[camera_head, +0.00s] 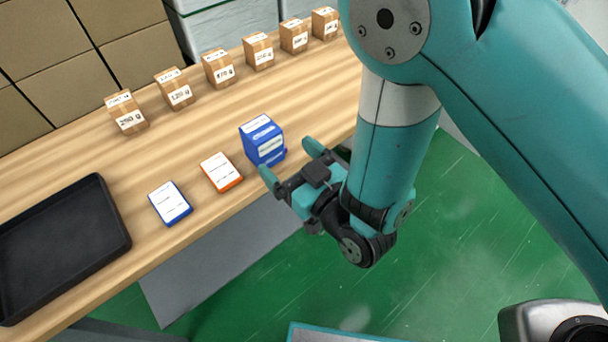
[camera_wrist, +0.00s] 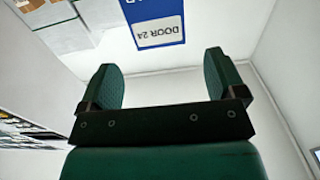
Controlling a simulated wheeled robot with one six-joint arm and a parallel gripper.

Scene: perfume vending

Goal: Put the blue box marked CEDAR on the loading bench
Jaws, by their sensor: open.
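A blue box (camera_head: 264,146) with white labels stands upright on the wooden bench (camera_head: 75,160), near its front edge. Its lettering is too small to read, so I cannot tell whether it says CEDAR. My gripper (camera_head: 290,162) is open and empty at the bench's front edge, just right of and in front of the blue box. Its fingertips are close to the box; I cannot tell whether they touch it. In the wrist view my gripper (camera_wrist: 162,80) has its two green fingers spread with nothing between them. The blue box does not show there.
A flat blue-edged card (camera_head: 170,204) and an orange-edged one (camera_head: 221,172) lie left of the blue box. A black tray (camera_head: 122,243) is at the left. Several small cardboard boxes (camera_head: 127,114) line the back. A blue DOOR 24 sign (camera_wrist: 155,22) shows in the wrist view.

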